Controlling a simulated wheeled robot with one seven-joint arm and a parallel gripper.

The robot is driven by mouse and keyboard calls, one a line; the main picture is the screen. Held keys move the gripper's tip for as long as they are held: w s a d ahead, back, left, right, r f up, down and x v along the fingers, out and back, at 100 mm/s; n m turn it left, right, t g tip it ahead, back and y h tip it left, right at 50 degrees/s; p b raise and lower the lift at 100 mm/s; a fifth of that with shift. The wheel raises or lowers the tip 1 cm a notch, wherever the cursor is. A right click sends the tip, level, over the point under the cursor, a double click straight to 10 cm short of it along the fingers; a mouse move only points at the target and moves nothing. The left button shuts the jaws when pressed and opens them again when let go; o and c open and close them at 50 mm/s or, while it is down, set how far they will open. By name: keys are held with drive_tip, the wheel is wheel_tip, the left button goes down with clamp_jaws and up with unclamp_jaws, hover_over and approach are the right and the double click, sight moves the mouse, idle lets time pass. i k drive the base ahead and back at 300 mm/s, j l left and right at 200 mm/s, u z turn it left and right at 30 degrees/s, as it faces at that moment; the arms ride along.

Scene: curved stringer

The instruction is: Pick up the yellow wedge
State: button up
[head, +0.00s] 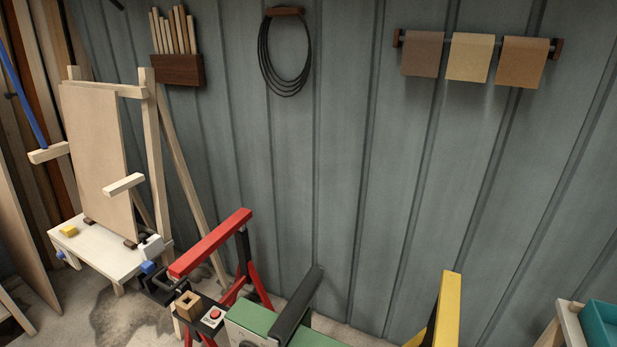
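A small yellow block (69,231), which looks like the yellow wedge, lies on the left part of the pale low bench (97,250) at the left. It sits in front of a tan upright panel (97,155) leaning on a wooden frame. Its top is clear, and nothing touches it from above. Its exact wedge shape is too small to make out. I cannot make out my gripper in the head view.
A red sawhorse (212,243) stands right of the bench, near a small wooden block (188,305) and a red button box (213,316). A green-topped object (262,326) is at bottom centre. A yellow trestle (447,308) and teal tray (600,322) are at right.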

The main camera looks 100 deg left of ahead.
sight(71, 230)
drive_tip(key=u, duration=4.4)
drive_tip(key=i, duration=0.8)
drive_tip(key=i+j+z, duration=0.1)
drive_tip(key=i, duration=0.75)
